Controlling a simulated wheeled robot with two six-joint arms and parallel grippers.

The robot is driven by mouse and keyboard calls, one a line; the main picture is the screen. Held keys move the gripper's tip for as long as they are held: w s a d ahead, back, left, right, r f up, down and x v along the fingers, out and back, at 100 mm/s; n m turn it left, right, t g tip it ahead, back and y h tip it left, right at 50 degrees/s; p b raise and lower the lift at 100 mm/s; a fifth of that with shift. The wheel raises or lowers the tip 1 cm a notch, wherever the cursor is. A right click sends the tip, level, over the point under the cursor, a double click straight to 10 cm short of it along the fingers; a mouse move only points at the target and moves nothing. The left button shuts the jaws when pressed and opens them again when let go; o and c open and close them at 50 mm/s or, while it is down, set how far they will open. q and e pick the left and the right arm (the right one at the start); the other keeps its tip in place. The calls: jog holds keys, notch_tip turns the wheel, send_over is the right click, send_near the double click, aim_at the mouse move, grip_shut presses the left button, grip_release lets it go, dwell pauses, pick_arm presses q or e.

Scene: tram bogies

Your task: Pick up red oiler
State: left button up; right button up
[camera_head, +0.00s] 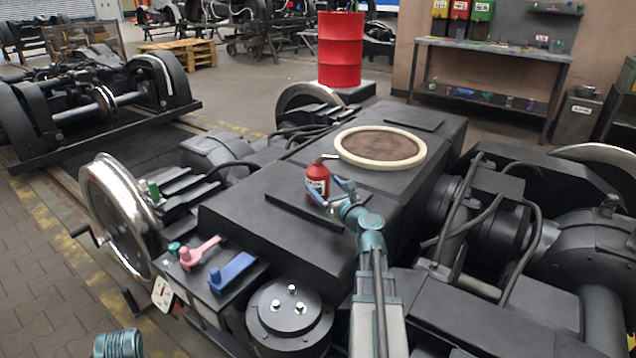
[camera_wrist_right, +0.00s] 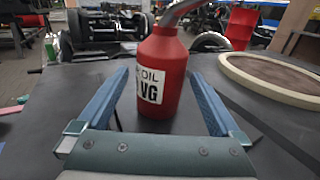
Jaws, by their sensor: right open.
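The red oiler (camera_head: 317,180) stands upright on the flat dark top of the bogie frame, with a metal spout at its top. In the right wrist view the red oiler (camera_wrist_right: 163,72) shows a white label reading "OIL VG", and its spout runs out of the top of the picture. My right gripper (camera_head: 328,188) is open, with its two blue fingers on either side of the oiler. In the wrist view the right gripper (camera_wrist_right: 160,85) has visible gaps between each finger and the oiler. A teal part of my left arm shows at the bottom left; its fingers are not visible.
A cream-rimmed round plate (camera_head: 380,148) lies behind and right of the oiler. A pink part (camera_head: 199,252) and a blue part (camera_head: 231,272) lie on a lower ledge at front left. A bogie wheel (camera_head: 120,215) stands at left. A red drum (camera_head: 340,50) stands behind.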

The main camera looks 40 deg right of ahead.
aim_at(318, 179)
jog(key=shift+w+d+f, duration=0.1)
jog(key=shift+w+d, duration=0.1)
jog(key=shift+w, duration=0.65)
jog(key=shift+w+d, duration=0.25)
jog(key=shift+w, duration=0.6)
jog(key=shift+w+d+f, duration=0.1)
jog(key=shift+w+d, duration=0.1)
jog(key=shift+w, duration=0.65)
grip_shut()
